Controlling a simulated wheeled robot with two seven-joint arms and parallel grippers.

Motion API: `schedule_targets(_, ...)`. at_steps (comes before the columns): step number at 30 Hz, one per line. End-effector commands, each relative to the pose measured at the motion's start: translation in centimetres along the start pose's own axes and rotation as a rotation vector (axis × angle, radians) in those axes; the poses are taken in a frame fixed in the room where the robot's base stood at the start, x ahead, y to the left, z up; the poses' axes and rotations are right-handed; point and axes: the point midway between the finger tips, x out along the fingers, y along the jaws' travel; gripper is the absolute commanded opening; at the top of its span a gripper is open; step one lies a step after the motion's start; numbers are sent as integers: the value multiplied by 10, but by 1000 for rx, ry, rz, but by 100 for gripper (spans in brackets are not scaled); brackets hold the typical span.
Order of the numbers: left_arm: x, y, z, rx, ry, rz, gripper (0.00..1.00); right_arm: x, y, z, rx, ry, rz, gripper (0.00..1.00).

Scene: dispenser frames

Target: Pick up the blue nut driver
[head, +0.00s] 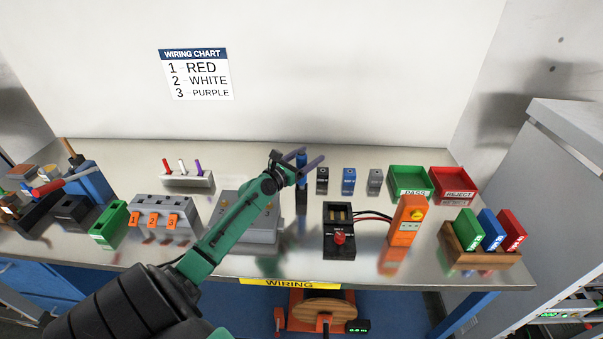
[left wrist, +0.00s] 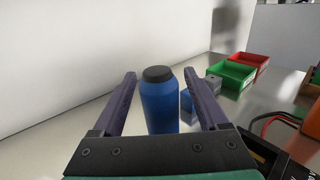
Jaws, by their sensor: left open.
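The blue nut driver (head: 302,158) stands upright toward the back of the steel bench. In the left wrist view its blue handle (left wrist: 160,106) with a dark cap rises between my two purple fingers. My left gripper (head: 298,165) is open, with one finger on each side of the handle. Gaps show between the handle and both fingers, so it is not gripped. The lower part of the nut driver is hidden behind the gripper body in the left wrist view. My right gripper is not in view.
Small dark, blue and grey blocks (head: 348,181) stand just right of the nut driver. Beyond them are a green PASS tray (head: 410,191) and a red REJECT tray (head: 453,193). A black device with a red knob (head: 339,240) stands in front. The wall is close behind.

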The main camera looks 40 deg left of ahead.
Motion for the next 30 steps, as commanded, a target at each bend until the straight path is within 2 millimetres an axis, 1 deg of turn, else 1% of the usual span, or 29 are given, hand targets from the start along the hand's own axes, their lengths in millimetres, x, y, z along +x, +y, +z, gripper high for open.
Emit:
schedule_targets(1, 0, 0, 0, 0, 0, 0, 76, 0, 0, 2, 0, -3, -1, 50)
schedule_targets(2, 0, 0, 0, 0, 0, 0, 65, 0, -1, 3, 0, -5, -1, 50)
schedule_targets(3, 0, 0, 0, -1, 0, 0, 50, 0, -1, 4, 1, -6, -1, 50)
schedule_targets(5, 0, 0, 0, -1, 0, 0, 27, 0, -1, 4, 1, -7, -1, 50)
schedule_targets(6, 0, 0, 0, -1, 0, 0, 12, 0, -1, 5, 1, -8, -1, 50)
schedule_targets(7, 0, 0, 0, -1, 0, 0, 0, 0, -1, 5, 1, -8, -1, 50)
schedule_targets(30, -1, 0, 0, -1, 0, 0, 0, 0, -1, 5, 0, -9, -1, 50)
